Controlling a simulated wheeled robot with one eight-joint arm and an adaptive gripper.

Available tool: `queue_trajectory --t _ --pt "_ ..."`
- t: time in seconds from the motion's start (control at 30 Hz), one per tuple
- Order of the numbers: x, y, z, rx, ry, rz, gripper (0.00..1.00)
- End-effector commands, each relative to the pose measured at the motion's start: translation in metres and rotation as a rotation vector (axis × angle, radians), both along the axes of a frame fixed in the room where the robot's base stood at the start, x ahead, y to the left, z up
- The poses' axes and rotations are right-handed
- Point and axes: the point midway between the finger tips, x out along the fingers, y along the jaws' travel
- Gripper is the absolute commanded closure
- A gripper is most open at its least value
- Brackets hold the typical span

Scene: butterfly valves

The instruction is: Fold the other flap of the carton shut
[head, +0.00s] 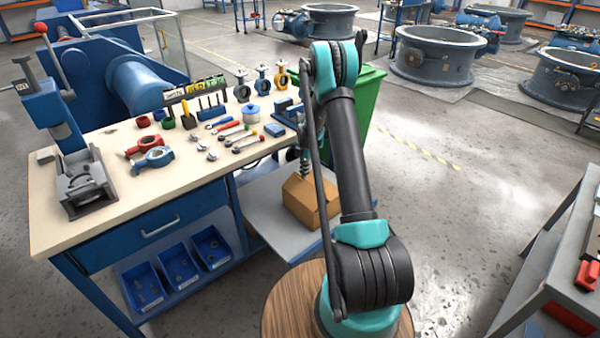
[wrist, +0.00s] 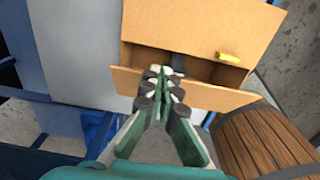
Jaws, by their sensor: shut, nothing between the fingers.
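The brown carton (head: 303,203) sits on a low grey platform beside the workbench. In the wrist view one broad cardboard flap (wrist: 200,25) fills the top, and a narrower flap (wrist: 215,97) stands along the near side. A dark gap shows between them, with a grey item partly visible inside. A small yellow piece (wrist: 228,57) shows at the broad flap's edge. My gripper (wrist: 162,72) is shut and empty, its fingertips in front of the narrow flap and the gap. Whether it touches the flap I cannot tell. In the head view my arm hides part of the carton.
The grey platform (head: 262,215) has bare room left of the carton. The workbench (head: 100,225) with tools stands to the left, and a green bin (head: 365,100) is behind my arm. A wooden barrel (wrist: 262,140) is close at lower right in the wrist view.

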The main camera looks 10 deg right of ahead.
Motion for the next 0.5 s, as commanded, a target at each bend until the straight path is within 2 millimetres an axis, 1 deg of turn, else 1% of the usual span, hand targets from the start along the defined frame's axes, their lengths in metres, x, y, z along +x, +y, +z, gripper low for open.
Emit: queue_trajectory --t 0.1,0.37,0.5 --pt "0.004 -0.007 -0.01 0.0 0.0 0.0 1.0" --pt "0.01 -0.016 -0.027 0.0 0.0 0.0 1.0" --pt "0.011 -0.02 -0.034 0.05 0.029 -0.002 1.0"
